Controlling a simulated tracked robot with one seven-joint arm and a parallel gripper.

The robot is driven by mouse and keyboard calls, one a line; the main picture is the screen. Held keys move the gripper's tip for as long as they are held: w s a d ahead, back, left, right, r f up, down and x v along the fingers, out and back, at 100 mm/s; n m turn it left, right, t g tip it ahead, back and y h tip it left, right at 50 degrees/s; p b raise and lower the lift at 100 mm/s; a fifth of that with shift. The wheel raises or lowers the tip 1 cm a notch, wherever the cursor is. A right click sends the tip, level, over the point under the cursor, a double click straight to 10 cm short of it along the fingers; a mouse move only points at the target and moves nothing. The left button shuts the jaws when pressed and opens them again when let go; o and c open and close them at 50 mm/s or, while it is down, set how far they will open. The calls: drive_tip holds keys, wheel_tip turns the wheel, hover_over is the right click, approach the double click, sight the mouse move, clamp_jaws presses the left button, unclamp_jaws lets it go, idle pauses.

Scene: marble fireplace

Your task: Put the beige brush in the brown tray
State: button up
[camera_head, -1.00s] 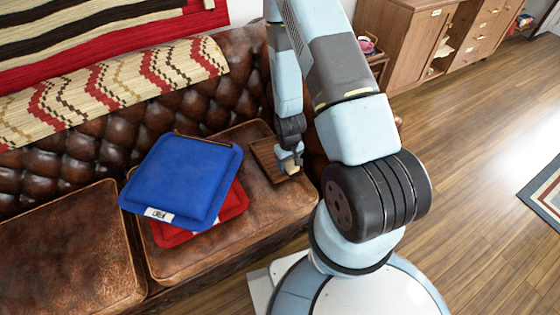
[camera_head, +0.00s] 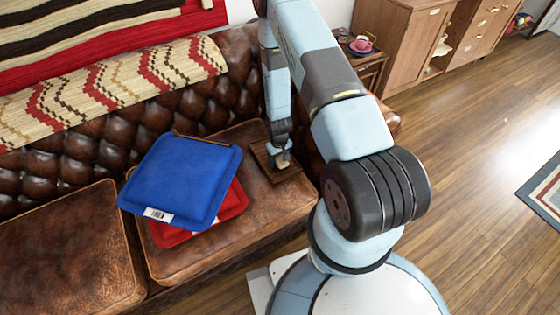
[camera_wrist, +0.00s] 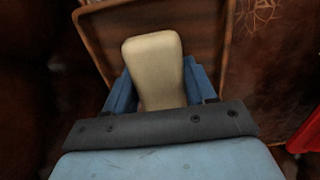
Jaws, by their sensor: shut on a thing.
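The beige brush (camera_wrist: 153,62) is between the two blue fingers of my gripper (camera_wrist: 160,88) in the wrist view. My gripper is shut on it. In the head view my gripper (camera_head: 283,160) points down over the brown tray (camera_head: 265,152), and the brush shows only as a small pale patch there. The brown tray lies on the right end of the sofa seat. Its rim also shows in the wrist view (camera_wrist: 88,42), behind the brush. I cannot tell whether the brush touches the tray floor.
A blue cushion (camera_head: 180,178) lies on a red cushion (camera_head: 236,203), left of the tray on the leather sofa (camera_head: 70,235). The sofa back rises behind the tray. A side table (camera_head: 372,66) with a pink cup (camera_head: 362,44) stands beyond the sofa's right end.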

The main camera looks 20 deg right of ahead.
drive_tip(key=shift+f, duration=0.65)
drive_tip(key=o, duration=1.3)
drive_tip(key=shift+r, duration=0.15)
